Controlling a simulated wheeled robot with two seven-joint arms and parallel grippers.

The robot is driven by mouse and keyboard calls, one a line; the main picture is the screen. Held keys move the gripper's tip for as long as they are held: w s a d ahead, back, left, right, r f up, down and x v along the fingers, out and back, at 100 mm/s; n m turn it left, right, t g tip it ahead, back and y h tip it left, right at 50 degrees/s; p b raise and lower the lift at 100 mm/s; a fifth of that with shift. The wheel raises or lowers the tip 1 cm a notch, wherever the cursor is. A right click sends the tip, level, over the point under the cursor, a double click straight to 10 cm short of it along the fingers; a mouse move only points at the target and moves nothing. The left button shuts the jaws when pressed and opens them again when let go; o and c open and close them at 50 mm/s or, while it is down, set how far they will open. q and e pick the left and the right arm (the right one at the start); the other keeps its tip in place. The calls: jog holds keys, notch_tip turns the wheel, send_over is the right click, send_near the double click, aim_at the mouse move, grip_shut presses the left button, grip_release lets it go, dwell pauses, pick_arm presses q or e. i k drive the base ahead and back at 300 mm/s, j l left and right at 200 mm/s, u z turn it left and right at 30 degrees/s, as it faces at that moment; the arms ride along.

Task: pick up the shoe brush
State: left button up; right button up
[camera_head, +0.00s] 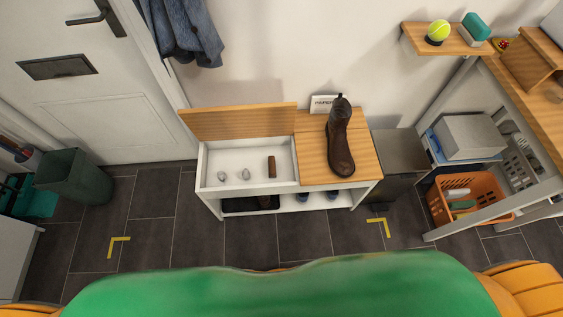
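A small brown block-shaped object (271,166), which looks like the shoe brush, is in the right part of the open white compartment of the bench (204,166). Its long side runs toward the back wall. Two small pale grey objects (246,174) lie to its left in the same compartment, too small to identify. The bench's left wooden lid (240,121) is raised at the back. Neither of my grippers is in view.
A brown boot (340,145) stands on the bench's closed right lid (310,152). A grey metal bin (398,155) stands to the bench's right, and an orange basket (470,187) is farther right. A dark green bin (75,178) is at left. Tiled floor before the bench looks clear.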

aim_at(272, 174)
jog(key=i+l+u, duration=0.25)
jog(key=u, duration=0.15)
jog(key=i+l+u, duration=0.5)
jog(key=l+u, duration=0.25)
jog(key=j, duration=0.1)
